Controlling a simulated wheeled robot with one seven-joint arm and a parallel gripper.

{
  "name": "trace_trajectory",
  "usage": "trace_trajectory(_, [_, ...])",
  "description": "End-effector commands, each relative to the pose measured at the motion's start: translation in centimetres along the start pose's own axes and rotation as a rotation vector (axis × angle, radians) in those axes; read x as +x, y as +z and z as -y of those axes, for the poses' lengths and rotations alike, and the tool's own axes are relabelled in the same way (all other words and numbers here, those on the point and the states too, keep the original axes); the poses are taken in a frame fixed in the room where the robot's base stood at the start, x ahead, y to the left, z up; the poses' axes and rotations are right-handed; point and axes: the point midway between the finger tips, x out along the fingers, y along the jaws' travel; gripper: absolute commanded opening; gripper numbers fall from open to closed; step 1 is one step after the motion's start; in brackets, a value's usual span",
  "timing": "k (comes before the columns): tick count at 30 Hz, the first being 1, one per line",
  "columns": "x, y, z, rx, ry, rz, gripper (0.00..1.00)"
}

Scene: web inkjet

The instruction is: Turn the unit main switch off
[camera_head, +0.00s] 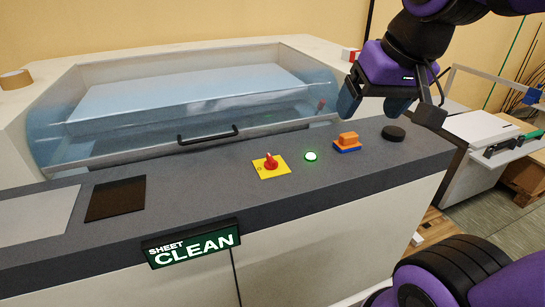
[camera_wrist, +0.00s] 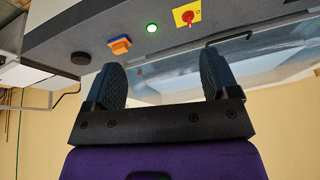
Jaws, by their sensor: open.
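The unit main switch is a red rotary knob (camera_head: 271,161) on a yellow plate (camera_head: 283,170), set in the dark grey counter of the machine. A round light (camera_head: 311,156) just right of it glows green. In the wrist view the red knob (camera_wrist: 188,16) is at the top, right of the glowing green light (camera_wrist: 152,27). My gripper (camera_head: 378,108) is above the counter's right part, up and to the right of the switch. In the wrist view its two dark fingers (camera_wrist: 163,82) are spread apart with nothing between them. It touches nothing that I can see.
An orange and blue block (camera_head: 346,144) and a black round puck (camera_head: 393,132) lie on the counter right of the light. Behind the switch is a transparent cover with a black handle (camera_head: 208,134). A green sign (camera_head: 192,245) reading "SHEET CLEAN" hangs at the front edge.

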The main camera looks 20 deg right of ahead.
Motion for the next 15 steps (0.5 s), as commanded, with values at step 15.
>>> trace_trajectory(15, [9.0,-10.3,2.8,0.685,-0.031,0.274,0.81])
